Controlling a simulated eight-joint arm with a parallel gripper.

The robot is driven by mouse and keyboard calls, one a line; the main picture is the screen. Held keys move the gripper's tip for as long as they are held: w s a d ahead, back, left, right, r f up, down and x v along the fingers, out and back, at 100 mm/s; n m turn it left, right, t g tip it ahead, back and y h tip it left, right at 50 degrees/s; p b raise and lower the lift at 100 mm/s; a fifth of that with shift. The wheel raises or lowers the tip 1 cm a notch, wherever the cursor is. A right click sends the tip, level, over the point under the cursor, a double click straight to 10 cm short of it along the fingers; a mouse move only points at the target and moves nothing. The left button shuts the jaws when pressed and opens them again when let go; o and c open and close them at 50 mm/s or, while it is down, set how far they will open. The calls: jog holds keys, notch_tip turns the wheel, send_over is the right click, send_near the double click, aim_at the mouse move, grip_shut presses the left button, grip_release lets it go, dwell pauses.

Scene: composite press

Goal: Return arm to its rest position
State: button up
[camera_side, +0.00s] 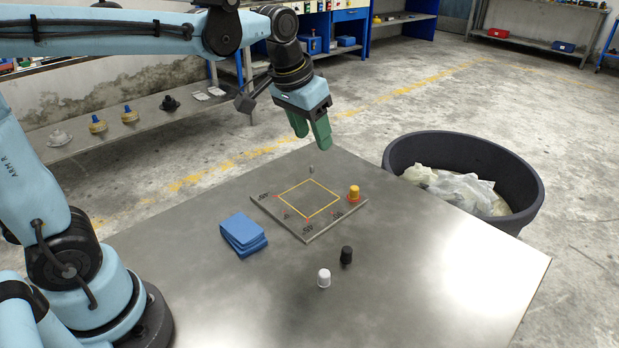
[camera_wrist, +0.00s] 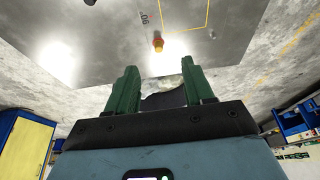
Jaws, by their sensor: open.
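My gripper (camera_side: 312,130) hangs in the air above the back part of the metal table (camera_side: 400,262), with its green fingers apart and nothing between them. In the wrist view my gripper (camera_wrist: 162,85) also shows two spread green fingers. On the table lies a square plate (camera_side: 338,219) marked with a yellow square outline. An orange peg (camera_side: 353,193) stands at the plate's right corner and also shows in the wrist view (camera_wrist: 158,42). A small grey peg (camera_side: 311,169) stands at the plate's back corner.
Blue folded sheets (camera_side: 243,232) are stacked left of the plate. A black peg (camera_side: 346,256) and a white peg (camera_side: 324,277) stand in front of it. A dark round bin (camera_side: 420,150) holding crumpled plastic stands beyond the table's right edge. A low bench (camera_side: 150,122) runs behind.

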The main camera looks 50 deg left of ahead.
jog(key=s+f+t, duration=0.3)
jog(key=s+f, duration=0.2)
jog(key=s, duration=0.6)
jog(key=shift+s+a+f, duration=0.15)
jog(key=shift+a+f, duration=0.15)
jog(key=shift+a, duration=0.05)
